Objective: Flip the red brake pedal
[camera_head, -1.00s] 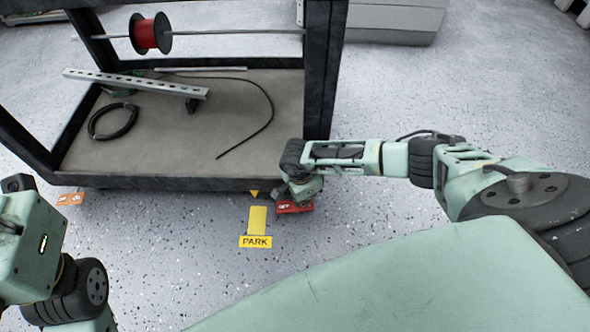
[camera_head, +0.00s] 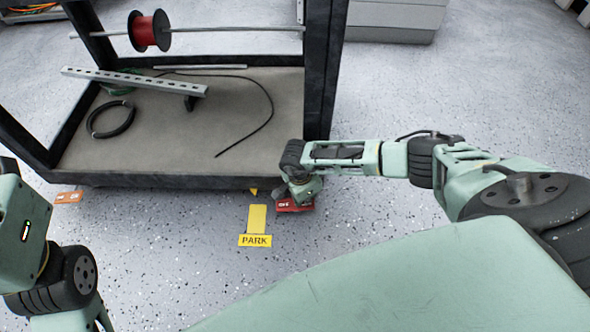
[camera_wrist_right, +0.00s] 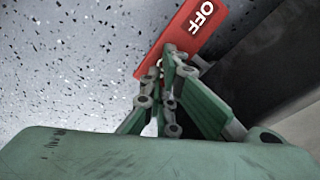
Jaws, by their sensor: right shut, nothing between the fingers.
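The red brake pedal (camera_head: 295,205) is low at the front right corner of the dark cart (camera_head: 180,183). In the right wrist view the red pedal (camera_wrist_right: 188,38) shows white letters reading "OFF". My right gripper (camera_wrist_right: 172,52) is shut with nothing between its fingers, and its tips overlap the pedal's near part in that view. I cannot tell whether they touch it. In the head view my right gripper (camera_head: 300,196) reaches down at the pedal and hides part of it. My left arm is at the left edge; its gripper is out of view.
A yellow "PARK" marking (camera_head: 255,240) is on the speckled floor in front of the cart. An orange tag (camera_head: 68,197) is at the cart's left corner. The cart carries a red spool (camera_head: 149,31), a slotted rail (camera_head: 135,81) and black cable (camera_head: 112,120).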

